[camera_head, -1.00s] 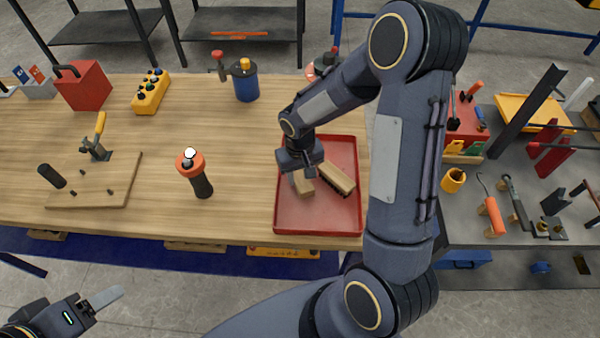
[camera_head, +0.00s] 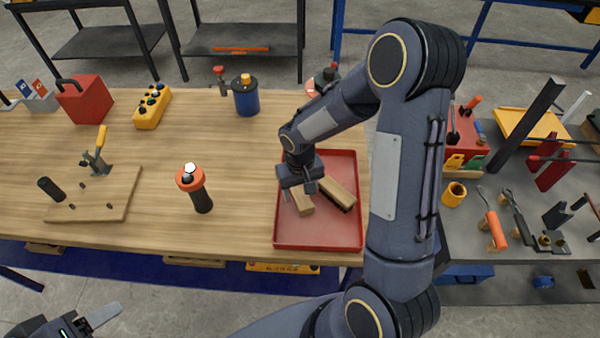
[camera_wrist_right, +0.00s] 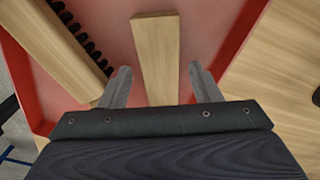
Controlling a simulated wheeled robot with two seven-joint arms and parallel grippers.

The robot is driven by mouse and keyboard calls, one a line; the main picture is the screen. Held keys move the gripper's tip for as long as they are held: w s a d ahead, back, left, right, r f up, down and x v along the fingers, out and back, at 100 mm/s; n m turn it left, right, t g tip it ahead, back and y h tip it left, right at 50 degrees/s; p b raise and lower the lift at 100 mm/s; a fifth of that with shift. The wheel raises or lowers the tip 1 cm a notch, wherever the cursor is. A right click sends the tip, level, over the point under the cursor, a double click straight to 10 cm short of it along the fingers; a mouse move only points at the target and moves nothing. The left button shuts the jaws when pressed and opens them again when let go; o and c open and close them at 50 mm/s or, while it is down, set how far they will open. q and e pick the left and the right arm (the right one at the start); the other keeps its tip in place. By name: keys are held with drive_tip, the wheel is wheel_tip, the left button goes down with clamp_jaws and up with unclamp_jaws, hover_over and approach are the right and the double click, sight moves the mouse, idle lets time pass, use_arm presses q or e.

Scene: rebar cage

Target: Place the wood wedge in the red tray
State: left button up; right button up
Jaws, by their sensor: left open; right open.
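The wood wedge (camera_head: 302,203) is a light wooden block in the left part of the red tray (camera_head: 300,237). In the right wrist view the wedge (camera_wrist_right: 157,52) appears between and beyond the two fingers, with gaps on both sides. My right gripper (camera_head: 299,189) is open above the tray, and its body hides part of the wedge's far end. In the wrist view its fingers (camera_wrist_right: 158,85) are spread and hold nothing. My left gripper (camera_head: 98,318) is at the bottom left corner, away from the bench and only partly in frame.
A wooden brush with black bristles (camera_head: 338,191) lies in the tray beside the wedge. A blue can (camera_head: 246,97) stands behind. A clamp board (camera_head: 98,195) is further left. Bare bench lies between them.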

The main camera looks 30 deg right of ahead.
sight(300, 193)
wheel_tip(300, 193, up, 12)
drive_tip(key=b, duration=0.1)
drive_tip(key=s+a+r+t+y, duration=0.2)
drive_tip(key=s+r, duration=0.1)
drive_tip(key=s, duration=0.6)
drive_tip(key=s+a+r+t+y, duration=0.1)
drive_tip(key=s+a+r+t, duration=0.1)
drive_tip(key=s, duration=0.7)
wheel_tip(300, 193, up, 2)
drive_tip(key=shift+s+r+t+y, duration=0.25)
drive_tip(key=shift+s+t+y, duration=0.15)
drive_tip(key=shift+t, duration=0.4)
